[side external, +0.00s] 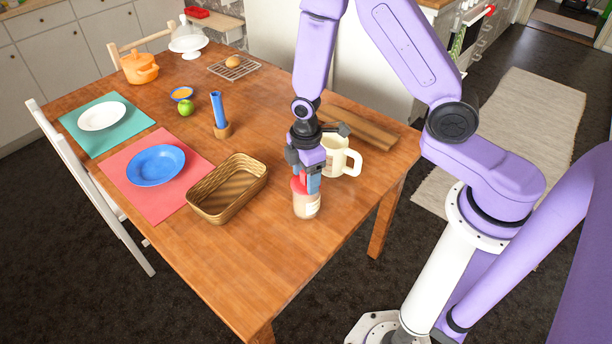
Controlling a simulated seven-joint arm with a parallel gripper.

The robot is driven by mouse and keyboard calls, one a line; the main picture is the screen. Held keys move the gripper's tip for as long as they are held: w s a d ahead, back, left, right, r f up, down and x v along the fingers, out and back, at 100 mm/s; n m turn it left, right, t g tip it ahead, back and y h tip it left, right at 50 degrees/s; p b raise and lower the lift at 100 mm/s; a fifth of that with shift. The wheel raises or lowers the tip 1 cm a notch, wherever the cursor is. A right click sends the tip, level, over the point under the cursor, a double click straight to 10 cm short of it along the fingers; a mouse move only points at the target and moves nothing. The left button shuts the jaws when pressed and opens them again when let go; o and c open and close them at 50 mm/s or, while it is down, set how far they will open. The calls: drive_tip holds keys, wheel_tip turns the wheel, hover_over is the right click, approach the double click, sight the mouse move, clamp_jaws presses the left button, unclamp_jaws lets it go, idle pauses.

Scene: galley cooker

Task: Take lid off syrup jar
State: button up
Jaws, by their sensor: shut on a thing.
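The syrup jar (306,206) stands upright near the right front edge of the wooden table, with a pale body and label. Its red lid (298,184) is at the top of the jar, partly hidden by my gripper. My gripper (305,181) points down over the jar and is shut on the lid. I cannot tell whether the lid is seated on the jar or slightly raised.
A cream pitcher (338,155) stands close behind the jar, beside my gripper. A wicker basket (228,188) is to the left. Wooden boards (356,128) lie behind the pitcher. The table front (243,275) is clear.

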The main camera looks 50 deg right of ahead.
drive_tip(key=shift+s+r, duration=0.1)
drive_tip(key=shift+r, duration=0.05)
drive_tip(key=c, duration=0.5)
drive_tip(key=shift+r, duration=0.3)
clamp_jaws()
wheel_tip(320, 180, up, 2)
drive_tip(key=shift+r, duration=0.1)
drive_tip(key=s+d+r, duration=0.2)
drive_tip(key=s+r, duration=0.7)
drive_tip(key=s, duration=0.4)
drive_tip(key=shift+s+d+r, duration=0.25)
drive_tip(key=shift+s+r, duration=0.05)
